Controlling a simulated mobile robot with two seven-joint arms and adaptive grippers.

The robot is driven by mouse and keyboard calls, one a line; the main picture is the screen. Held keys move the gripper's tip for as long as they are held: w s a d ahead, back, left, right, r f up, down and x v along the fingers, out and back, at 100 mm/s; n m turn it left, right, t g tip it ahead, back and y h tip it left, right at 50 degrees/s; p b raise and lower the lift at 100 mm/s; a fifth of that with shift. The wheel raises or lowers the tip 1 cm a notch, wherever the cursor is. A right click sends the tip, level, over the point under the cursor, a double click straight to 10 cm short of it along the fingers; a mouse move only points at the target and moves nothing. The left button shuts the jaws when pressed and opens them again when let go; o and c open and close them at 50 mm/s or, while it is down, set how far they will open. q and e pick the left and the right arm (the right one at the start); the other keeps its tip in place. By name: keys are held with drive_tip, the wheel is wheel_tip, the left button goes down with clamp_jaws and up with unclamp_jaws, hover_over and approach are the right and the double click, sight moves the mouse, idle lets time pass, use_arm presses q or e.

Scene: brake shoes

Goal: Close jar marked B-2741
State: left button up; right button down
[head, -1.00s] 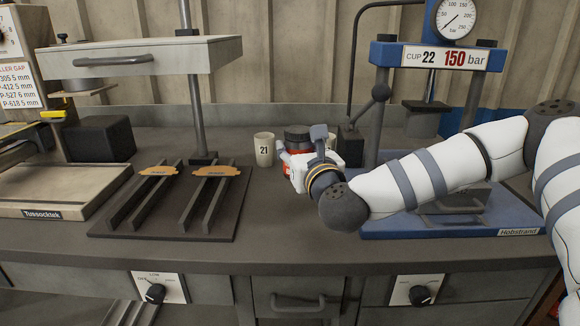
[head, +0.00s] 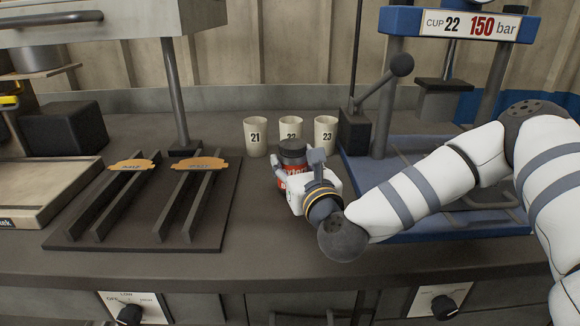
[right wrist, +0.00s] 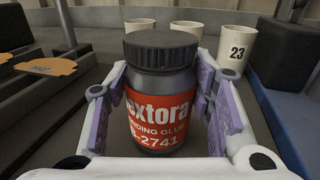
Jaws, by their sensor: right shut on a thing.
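The jar (head: 292,153) is dark with a dark ribbed lid on top and a red label. It stands upright at the middle of the bench in the head view. In the right wrist view the jar (right wrist: 160,105) fills the middle; its label reads "...extora", "...nding glue" and a number ending in 2741, its first character partly unclear. The lid (right wrist: 160,48) sits on the jar's mouth; whether it is tight cannot be told. My right gripper (head: 297,172) is shut on the jar's body, one finger on each side. My left gripper is not in view.
Cups 21 (head: 255,138), 22 (head: 291,128) and 23 (head: 325,136) stand behind the jar. A dark rack (head: 70,235) with rails and two orange-tan labelled pieces lies left. A blue press (head: 384,80) stands right. The bench front (head: 200,268) is clear.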

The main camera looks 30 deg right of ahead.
drive_tip(key=shift+s+f, duration=0.1)
drive_tip(key=shift+f, duration=0.4)
drive_tip(key=shift+s+a+r, duration=0.1)
drive_tip(key=shift+s+r, duration=0.05)
drive_tip(key=shift+r, duration=0.2)
drive_tip(key=shift+f, duration=0.15)
drive_tip(key=c, duration=1.2)
unclamp_jaws()
drive_tip(key=shift+f, duration=0.2)
drive_tip(key=o, duration=0.5)
drive_tip(key=shift+r, duration=0.1)
drive_tip(key=shift+c, duration=0.2)
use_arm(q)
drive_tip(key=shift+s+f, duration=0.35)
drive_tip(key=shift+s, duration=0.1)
